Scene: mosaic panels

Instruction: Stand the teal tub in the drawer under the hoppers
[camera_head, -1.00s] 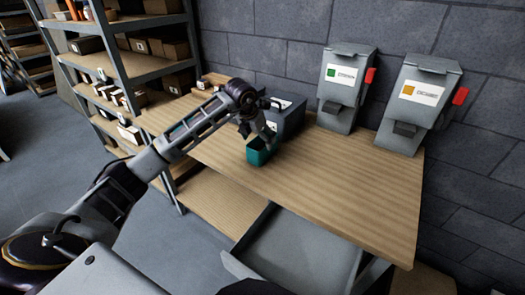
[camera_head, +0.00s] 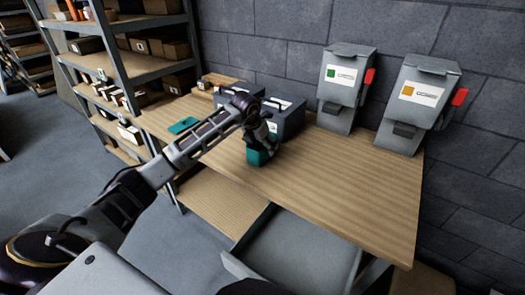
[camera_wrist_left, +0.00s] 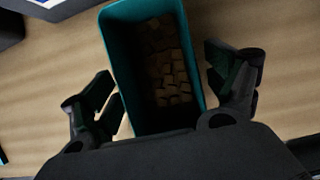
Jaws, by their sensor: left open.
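The teal tub (camera_head: 257,158) stands on the wooden bench top, near its front edge. In the left wrist view the tub (camera_wrist_left: 117,55) is open-topped and holds several small brown tiles. My left gripper (camera_head: 262,142) is over the tub; its fingers show in the wrist view (camera_wrist_left: 165,92), open, one on each side of the tub with gaps. The grey drawer (camera_head: 300,252) under the bench is pulled out, and its visible floor looks empty. My right gripper is not in view.
Dark grey bins (camera_head: 283,118) stand behind the tub. A flat teal piece (camera_head: 184,125) lies on the bench at left. A loaded shelf rack (camera_head: 130,65) stands at the back left. The bench top right of the tub, below the hoppers, is clear.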

